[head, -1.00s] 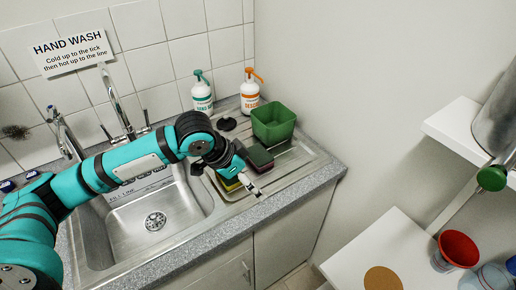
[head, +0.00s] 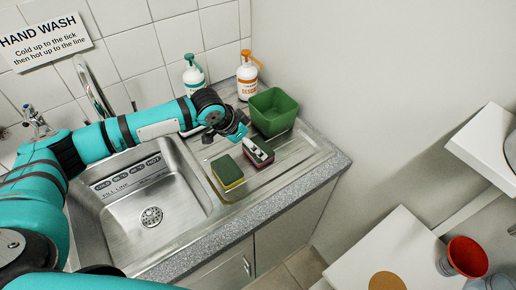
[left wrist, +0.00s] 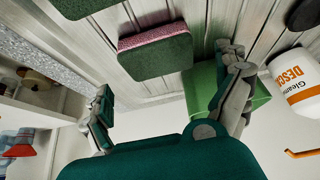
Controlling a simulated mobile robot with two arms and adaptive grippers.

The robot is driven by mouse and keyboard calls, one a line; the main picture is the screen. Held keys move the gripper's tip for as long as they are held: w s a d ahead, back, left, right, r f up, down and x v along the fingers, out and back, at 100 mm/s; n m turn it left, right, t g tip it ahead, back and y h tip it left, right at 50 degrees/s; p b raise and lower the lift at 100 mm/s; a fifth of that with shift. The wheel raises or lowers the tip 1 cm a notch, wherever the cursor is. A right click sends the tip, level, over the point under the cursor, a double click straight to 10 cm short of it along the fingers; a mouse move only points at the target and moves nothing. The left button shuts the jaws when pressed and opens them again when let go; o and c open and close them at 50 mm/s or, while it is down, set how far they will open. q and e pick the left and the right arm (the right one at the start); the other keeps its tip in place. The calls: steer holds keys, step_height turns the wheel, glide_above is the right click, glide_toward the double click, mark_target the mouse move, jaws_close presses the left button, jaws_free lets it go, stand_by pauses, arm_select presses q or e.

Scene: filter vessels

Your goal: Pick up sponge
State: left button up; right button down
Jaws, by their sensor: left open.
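A green-topped sponge with a pink underside (head: 262,159) lies on the ribbed steel drainer. It also shows in the left wrist view (left wrist: 155,50). A second sponge, green over yellow (head: 227,172), lies to its left, nearer the sink; it is partly cut off in the left wrist view (left wrist: 86,6). My left gripper (head: 254,146) is open above the pink sponge, and one finger covers part of it in the head view. In the left wrist view the open fingers (left wrist: 165,75) spread on either side of that sponge, with nothing held. My right gripper is not seen.
A green tub (head: 272,112) stands just behind the pink sponge, close to my gripper. A teal-pump bottle (head: 194,78) and an orange-pump bottle (head: 247,80) stand by the wall. The sink (head: 150,195) is left of the drainer. A white table (head: 390,250) holds a red container (head: 466,257).

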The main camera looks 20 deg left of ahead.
arm_select(q)
steer(key=shift+p+x, duration=0.45)
steer(key=shift+x, duration=0.4)
steer(key=p+x, duration=0.1)
steer(key=x, duration=0.2)
steer(key=shift+d+f, duration=0.15)
steer(key=shift+f, duration=0.1)
steer(key=shift+w+d+f, duration=0.1)
steer(key=shift+f, duration=0.05)
steer(key=shift+c, duration=0.4)
steer(key=c, duration=0.4)
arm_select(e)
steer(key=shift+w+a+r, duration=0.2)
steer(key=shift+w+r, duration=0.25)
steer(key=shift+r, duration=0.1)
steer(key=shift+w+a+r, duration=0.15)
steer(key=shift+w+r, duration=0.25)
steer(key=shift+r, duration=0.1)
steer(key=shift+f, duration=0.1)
